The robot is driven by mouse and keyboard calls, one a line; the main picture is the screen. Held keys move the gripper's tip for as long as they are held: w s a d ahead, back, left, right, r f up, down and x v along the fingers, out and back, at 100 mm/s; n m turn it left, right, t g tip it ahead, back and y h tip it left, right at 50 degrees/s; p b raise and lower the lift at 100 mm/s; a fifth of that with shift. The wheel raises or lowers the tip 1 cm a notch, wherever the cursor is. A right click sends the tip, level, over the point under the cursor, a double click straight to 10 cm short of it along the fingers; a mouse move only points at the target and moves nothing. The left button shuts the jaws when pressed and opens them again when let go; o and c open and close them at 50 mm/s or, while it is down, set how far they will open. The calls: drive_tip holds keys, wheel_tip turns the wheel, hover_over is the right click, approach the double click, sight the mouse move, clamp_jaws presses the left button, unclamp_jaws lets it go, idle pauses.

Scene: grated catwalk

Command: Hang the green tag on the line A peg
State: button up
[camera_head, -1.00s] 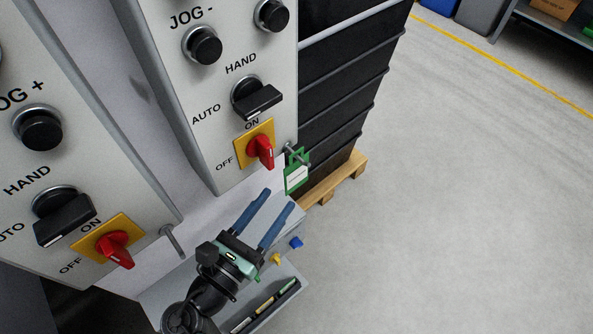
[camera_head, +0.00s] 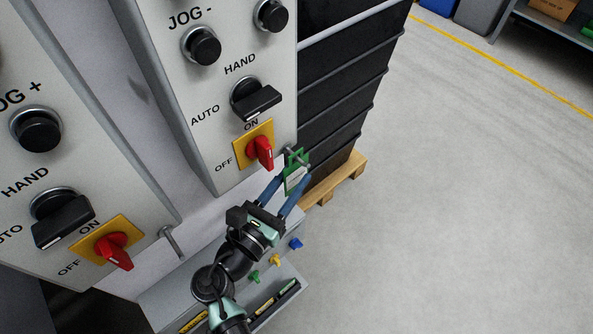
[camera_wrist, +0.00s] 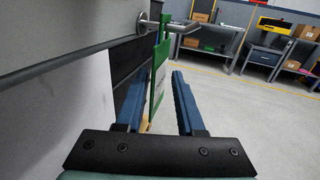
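The green tag (camera_head: 296,160) with a white label hangs from the metal peg (camera_head: 288,150) on the lower right side of the right-hand panel. In the wrist view the tag (camera_wrist: 161,70) hangs edge-on below the bent peg (camera_wrist: 182,27). My gripper (camera_head: 291,182) has its blue fingers spread, one on each side of the tag's lower part. The wrist view shows a gap between the tag and the right finger. A second, bare peg (camera_head: 171,241) sticks out beside the left-hand panel. No line lettering for either peg can be read.
Red switches (camera_head: 262,152) and black knobs (camera_head: 256,98) stick out of the panels close to my gripper. A grey ledge below holds small green, yellow and blue pieces (camera_head: 276,260). A wooden pallet (camera_head: 337,179) with black crates stands behind. The floor at right is clear.

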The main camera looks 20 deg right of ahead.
clamp_jaws()
drive_tip(key=shift+r+p, duration=0.35)
drive_tip(key=shift+p, duration=0.25)
drive_tip(key=shift+s+d, duration=0.1)
drive_tip(key=shift+s, duration=0.15)
drive_tip(key=shift+s+d+p, duration=0.2)
drive_tip(key=shift+s+p, duration=0.35)
idle(0.4)
drive_tip(key=shift+s+r, duration=0.1)
drive_tip(key=shift+s, duration=0.05)
drive_tip(key=shift+s+d+r+p, duration=0.2)
drive_tip(key=shift+s+p, duration=0.2)
drive_tip(key=shift+p, duration=0.1)
drive_tip(key=shift+s+d+r+p, duration=0.15)
drive_tip(key=shift+s+r+p, duration=0.05)
drive_tip(key=shift+s+p, duration=0.25)
